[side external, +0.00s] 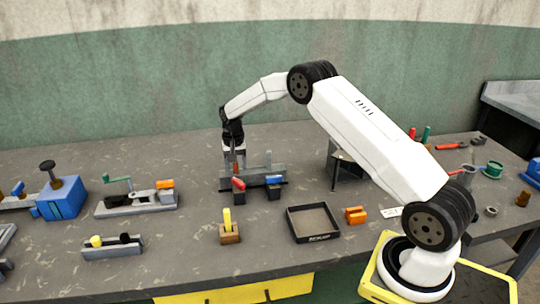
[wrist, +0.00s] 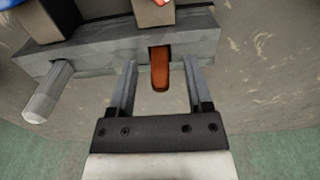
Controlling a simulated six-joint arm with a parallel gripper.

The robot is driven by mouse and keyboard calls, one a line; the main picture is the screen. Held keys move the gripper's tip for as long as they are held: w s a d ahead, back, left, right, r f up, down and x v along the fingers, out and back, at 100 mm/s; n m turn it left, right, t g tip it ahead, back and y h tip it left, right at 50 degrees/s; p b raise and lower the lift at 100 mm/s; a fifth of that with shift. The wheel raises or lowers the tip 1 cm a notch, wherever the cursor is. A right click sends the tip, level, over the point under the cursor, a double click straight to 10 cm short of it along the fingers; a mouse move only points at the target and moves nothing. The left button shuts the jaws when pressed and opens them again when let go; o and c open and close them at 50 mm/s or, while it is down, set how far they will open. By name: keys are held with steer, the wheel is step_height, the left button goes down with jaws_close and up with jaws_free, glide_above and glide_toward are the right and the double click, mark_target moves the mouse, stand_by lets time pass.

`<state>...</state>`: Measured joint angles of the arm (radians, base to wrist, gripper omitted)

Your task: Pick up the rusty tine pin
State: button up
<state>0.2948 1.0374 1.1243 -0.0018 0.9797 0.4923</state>
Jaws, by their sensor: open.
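The rusty tine pin (wrist: 160,72) is an orange-brown peg standing out of a notch in a grey bar (wrist: 85,58) in the wrist view. My gripper (wrist: 161,66) is open, with one finger on each side of the pin and a visible gap on both sides. In the side view my gripper (side external: 235,163) points down at the left end of the grey bar (side external: 262,180), and the pin is mostly hidden between the fingers. A plain grey pin (wrist: 47,92) stands farther along the bar; it also shows in the side view (side external: 268,159).
A black-rimmed tray (side external: 290,224), an orange block (side external: 355,215) and a wooden block with a yellow peg (side external: 229,233) lie nearer the front. A toggle clamp (side external: 140,200) stands left.

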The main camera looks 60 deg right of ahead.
jaws_close()
steer(key=shift+r, duration=0.1)
stand_by(0.3)
step_height(320, 180, up, 18)
stand_by(0.7)
stand_by(0.5)
